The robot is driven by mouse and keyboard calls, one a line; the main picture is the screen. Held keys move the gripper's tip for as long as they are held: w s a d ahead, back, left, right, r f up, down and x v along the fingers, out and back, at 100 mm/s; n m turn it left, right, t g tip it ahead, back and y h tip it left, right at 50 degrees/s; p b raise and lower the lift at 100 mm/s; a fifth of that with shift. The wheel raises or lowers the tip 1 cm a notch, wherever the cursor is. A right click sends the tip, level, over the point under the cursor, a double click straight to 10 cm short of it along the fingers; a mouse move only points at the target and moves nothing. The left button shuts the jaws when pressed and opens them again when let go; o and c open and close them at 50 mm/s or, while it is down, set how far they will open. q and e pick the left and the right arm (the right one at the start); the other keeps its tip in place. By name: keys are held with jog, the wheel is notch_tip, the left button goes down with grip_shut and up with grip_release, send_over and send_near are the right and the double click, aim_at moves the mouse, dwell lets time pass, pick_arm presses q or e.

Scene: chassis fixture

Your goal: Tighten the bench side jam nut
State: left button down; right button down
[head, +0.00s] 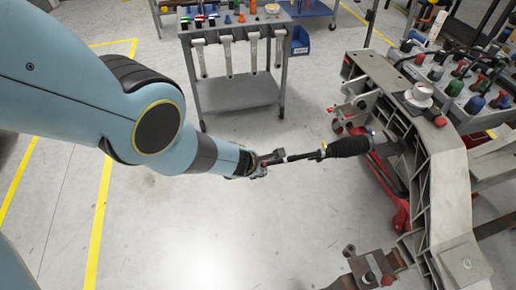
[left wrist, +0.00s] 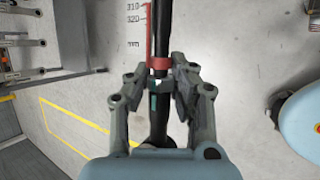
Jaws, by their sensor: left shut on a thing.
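My left gripper (head: 266,161) is at the free end of a thin dark rod (head: 307,155). The rod runs right to a ribbed black boot (head: 349,147) on the chassis fixture (head: 447,190). In the left wrist view, my left gripper (left wrist: 160,82) has its fingers on both sides of the jam nut (left wrist: 159,86), a small pale-green and dark piece on the rod, and is shut on it. A red collar (left wrist: 159,63) sits on the rod just beyond the fingertips. The nut is partly hidden by the fingers. My right gripper is not in view.
A grey tool cart (head: 236,93) with hanging wrenches stands at the back. A bench of colored-capped parts (head: 463,80) is at the right. A red stand (head: 398,215) is under the fixture. The floor (head: 215,235) below the rod is clear. A millimetre scale shows beside the rod.

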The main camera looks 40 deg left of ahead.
pick_arm(q)
jog(key=c, duration=1.1)
grip_release()
jog(key=shift+r, duration=0.1)
